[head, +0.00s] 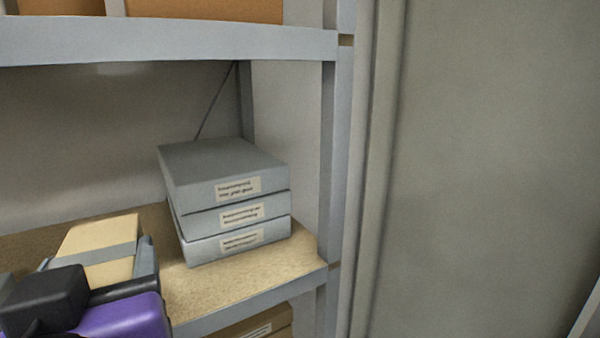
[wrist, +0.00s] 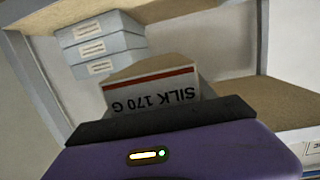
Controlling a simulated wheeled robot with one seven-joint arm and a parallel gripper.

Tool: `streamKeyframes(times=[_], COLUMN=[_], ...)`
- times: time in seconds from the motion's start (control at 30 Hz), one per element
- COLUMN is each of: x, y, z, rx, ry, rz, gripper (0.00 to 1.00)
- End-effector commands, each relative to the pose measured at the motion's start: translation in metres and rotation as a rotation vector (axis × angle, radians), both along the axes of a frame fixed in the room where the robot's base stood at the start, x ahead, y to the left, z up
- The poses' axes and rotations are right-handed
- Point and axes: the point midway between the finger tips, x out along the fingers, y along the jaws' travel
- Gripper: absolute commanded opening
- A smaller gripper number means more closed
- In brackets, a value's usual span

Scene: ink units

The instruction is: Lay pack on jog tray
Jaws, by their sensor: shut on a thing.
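The pack (head: 108,232) is a tan block with a grey band across it, at the lower left of the head view. In the wrist view its pale end face (wrist: 150,92) reads "SILK 170 G" upside down under a red stripe. My gripper (head: 98,256), with a purple body and dark fingers, is shut on the pack, a finger along each side. I cannot tell whether the pack touches the shelf or hangs above it. I cannot make out a jog tray in either view.
Several grey labelled boxes (head: 225,205) are stacked on the tan shelf board (head: 200,290), right of the pack. They also show in the wrist view (wrist: 100,45). A grey upright (head: 335,160) bounds the shelf at right, and a shelf beam (head: 170,40) runs above.

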Motion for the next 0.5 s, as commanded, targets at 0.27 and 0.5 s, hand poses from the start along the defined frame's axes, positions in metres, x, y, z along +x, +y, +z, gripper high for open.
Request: streamKeyframes(times=[0.27,0.5], x=[0.004,0.007], y=[-0.047,-0.087], z=[-0.066,-0.122], rx=[-0.004,-0.005], ry=[0.002,0.004], rz=[-0.059,-0.112], gripper=[0.00,0.00])
